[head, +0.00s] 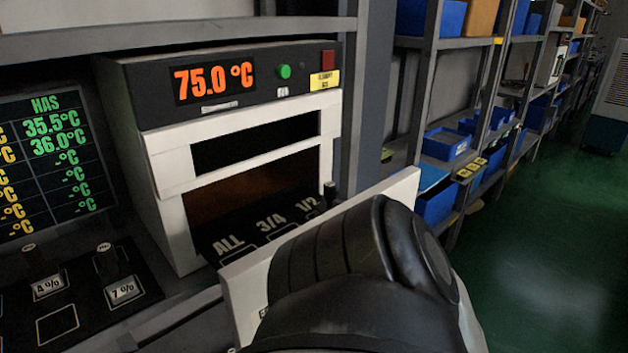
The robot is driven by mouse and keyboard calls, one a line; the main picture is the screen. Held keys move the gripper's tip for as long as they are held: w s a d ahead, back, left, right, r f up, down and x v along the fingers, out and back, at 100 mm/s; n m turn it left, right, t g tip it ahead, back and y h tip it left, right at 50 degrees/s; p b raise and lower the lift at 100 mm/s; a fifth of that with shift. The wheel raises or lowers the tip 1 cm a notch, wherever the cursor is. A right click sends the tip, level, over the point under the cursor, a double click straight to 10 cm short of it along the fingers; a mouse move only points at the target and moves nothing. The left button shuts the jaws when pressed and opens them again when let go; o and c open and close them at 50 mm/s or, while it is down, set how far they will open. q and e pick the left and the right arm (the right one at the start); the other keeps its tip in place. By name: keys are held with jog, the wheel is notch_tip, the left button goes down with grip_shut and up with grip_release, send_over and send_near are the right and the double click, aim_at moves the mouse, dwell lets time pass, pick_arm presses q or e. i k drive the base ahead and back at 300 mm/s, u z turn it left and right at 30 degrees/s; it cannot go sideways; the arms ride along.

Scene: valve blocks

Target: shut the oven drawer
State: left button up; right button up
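The oven (165,160) stands left of centre, a white and black box with an orange 75.0 °C display (214,80). Its drawer is pulled out. The black tray of the drawer (236,238) shows the labels ALL, 3/4 and 1/2, and a small black peg stands at its right. The white front panel of the drawer (404,187) stands out in front of the oven. A black rounded part of my arm covers the middle of that panel. I cannot tell whether it touches the panel. Neither gripper's fingers show.
A screen with green temperature readings (60,150) and a black board with valve blocks (75,300) are at the left. Shelves with blue bins (446,144) run back on the right. The green floor (560,230) at the right is clear.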

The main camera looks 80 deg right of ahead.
aim_at(241, 245)
jog(key=z, duration=2.75)
jog(key=k, duration=0.5)
jog(key=u, duration=0.6)
jog(key=i, duration=0.35)
jog(key=z, duration=0.35)
